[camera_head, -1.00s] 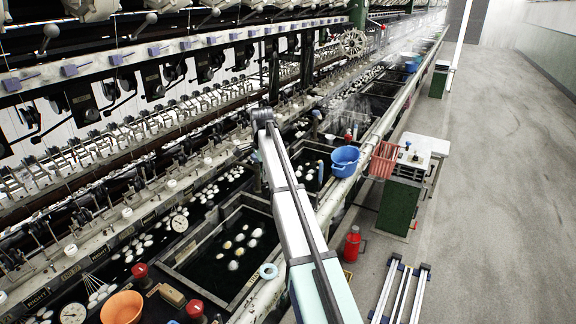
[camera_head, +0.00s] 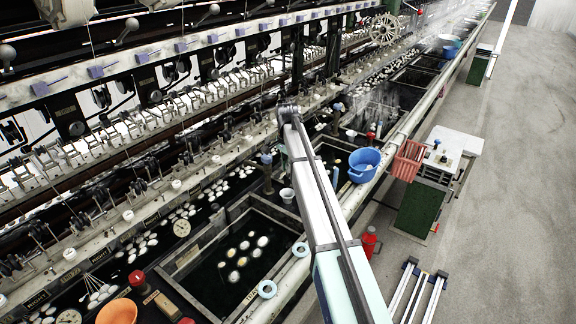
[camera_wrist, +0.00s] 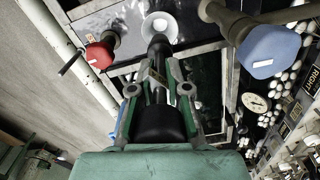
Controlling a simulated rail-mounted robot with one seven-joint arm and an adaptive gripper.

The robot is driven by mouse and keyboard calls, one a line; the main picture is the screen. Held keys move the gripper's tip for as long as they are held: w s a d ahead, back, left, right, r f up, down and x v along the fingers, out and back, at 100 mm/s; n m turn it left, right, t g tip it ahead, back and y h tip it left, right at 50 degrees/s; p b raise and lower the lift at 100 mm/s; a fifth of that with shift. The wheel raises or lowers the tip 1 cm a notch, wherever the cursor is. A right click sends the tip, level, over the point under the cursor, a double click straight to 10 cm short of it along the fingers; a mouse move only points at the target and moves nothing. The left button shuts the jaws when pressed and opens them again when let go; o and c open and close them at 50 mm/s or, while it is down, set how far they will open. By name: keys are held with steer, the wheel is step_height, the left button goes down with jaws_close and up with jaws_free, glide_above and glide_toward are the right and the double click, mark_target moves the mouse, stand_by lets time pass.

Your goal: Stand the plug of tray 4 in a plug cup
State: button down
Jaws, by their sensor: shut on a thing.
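My gripper (camera_wrist: 158,88) is shut on a dark, rod-like plug (camera_wrist: 158,58), seen in the wrist view. The plug's far end points at a small white round cup (camera_wrist: 159,20); I cannot tell whether it touches or enters it. In the head view a white cup (camera_head: 287,193) stands by the far edge of a dark basin tray (camera_head: 190,259). My arm hides the gripper and plug there. I cannot read which tray is number 4.
A red-topped fitting (camera_wrist: 99,53) and a blue-topped one (camera_wrist: 268,48) flank the gripper. A blue bucket (camera_head: 364,164) and red basket (camera_head: 407,160) lie along the rail. An orange bowl (camera_head: 117,312) is lower left. The aisle floor (camera_head: 500,190) is mostly clear.

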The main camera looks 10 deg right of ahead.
mark_target(287, 177)
steer(key=shift+f+b, duration=1.5)
steer(key=shift+f, duration=2.4)
steer(key=c, duration=1.1)
jaws_free()
steer(key=shift+o, duration=0.2)
step_height(287, 177, up, 12)
